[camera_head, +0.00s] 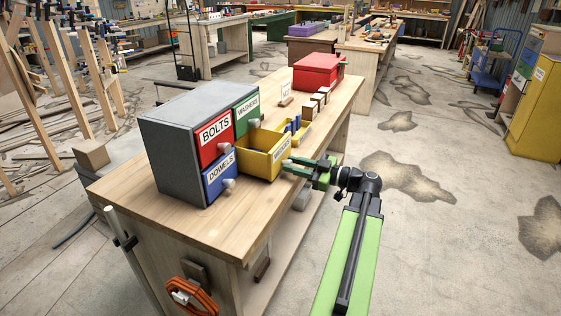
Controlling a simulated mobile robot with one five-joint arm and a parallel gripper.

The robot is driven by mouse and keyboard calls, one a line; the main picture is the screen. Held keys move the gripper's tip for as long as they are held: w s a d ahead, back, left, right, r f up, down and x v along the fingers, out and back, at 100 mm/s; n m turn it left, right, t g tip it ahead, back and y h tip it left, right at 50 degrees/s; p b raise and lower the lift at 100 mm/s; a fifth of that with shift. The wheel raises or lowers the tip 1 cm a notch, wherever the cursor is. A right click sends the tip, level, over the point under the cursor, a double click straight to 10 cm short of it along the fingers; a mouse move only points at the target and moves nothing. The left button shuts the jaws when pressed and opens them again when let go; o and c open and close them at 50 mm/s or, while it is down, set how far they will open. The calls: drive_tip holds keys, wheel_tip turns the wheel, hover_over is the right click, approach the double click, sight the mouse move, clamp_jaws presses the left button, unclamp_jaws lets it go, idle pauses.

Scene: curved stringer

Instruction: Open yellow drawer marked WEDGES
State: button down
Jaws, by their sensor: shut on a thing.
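The yellow drawer (259,163) sits at the lower right of a grey cabinet (172,152) on the wooden workbench. The fingers hide most of the knob.
The red BOLTS (215,140), blue DOWELS (217,178) and green WASHERS (246,113) drawers look shut. Small wooden blocks, a yellow tray with blue things and a red toolbox (318,72) stand further back. Floor right of the workbench is clear.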

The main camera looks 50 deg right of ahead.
drive_tip(key=shift+s+d, duration=0.15)
drive_tip(key=shift+s, duration=0.3)
drive_tip(key=c, duration=1.1)
unclamp_jaws()
drive_tip(key=shift+w, duration=0.1)
drive_tip(key=shift+c, duration=0.2)
drive_tip(key=v, duration=1.7)
drive_tip(key=shift+s, duration=0.2)
